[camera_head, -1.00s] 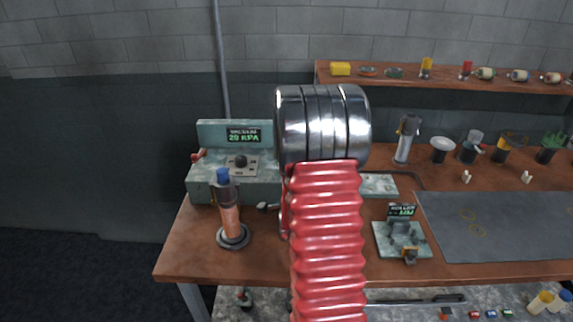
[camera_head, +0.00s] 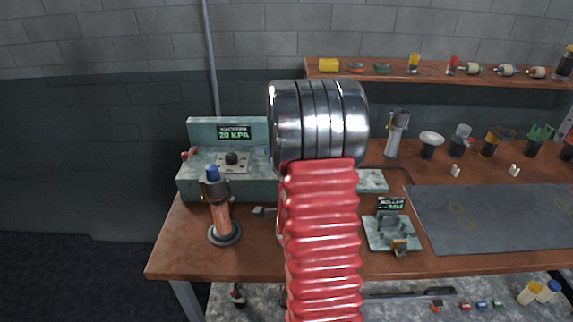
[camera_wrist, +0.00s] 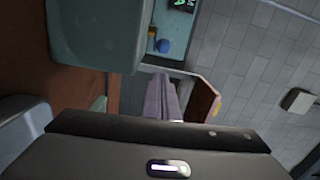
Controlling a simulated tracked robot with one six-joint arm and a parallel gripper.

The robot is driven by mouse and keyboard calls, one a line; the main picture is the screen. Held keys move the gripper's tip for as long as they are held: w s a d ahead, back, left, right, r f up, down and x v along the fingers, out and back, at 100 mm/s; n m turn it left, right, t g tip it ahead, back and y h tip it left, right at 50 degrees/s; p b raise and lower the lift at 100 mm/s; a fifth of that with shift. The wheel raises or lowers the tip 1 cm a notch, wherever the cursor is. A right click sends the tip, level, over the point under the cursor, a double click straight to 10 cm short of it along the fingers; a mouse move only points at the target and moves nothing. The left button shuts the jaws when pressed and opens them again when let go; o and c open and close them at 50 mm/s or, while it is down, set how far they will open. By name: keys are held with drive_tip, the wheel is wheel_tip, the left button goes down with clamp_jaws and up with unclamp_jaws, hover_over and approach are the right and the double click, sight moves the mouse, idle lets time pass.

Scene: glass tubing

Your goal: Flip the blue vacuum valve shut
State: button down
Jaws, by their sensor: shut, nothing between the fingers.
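The vacuum unit (camera_head: 232,190) is a pale green box at the left of the bench, with a black knob (camera_head: 231,158) on its sloping panel. Its display (camera_head: 234,133) seems to read 20 kPa. A sliver of blue (camera_head: 268,153) shows at its right, beside my arm; I cannot tell whether it is the blue valve. My arm hides the rest there, and my gripper is hidden in the head view. In the wrist view my gripper (camera_wrist: 165,130) is a dark shape across the bottom, shut and empty. A pale green block is close ahead at upper left.
A copper-coloured burner (camera_head: 220,213) with a blue top stands in front of the vacuum unit. A small instrument (camera_head: 391,236) stands right of my arm, beside a dark mat (camera_head: 490,215). Several tools stand behind the mat. A shelf (camera_head: 440,78) runs along the wall.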

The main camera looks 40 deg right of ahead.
drive_tip(key=a, duration=0.8)
drive_tip(key=shift+w+a+f, duration=0.1)
drive_tip(key=shift+w+a, duration=0.3)
drive_tip(key=shift+s, duration=0.1)
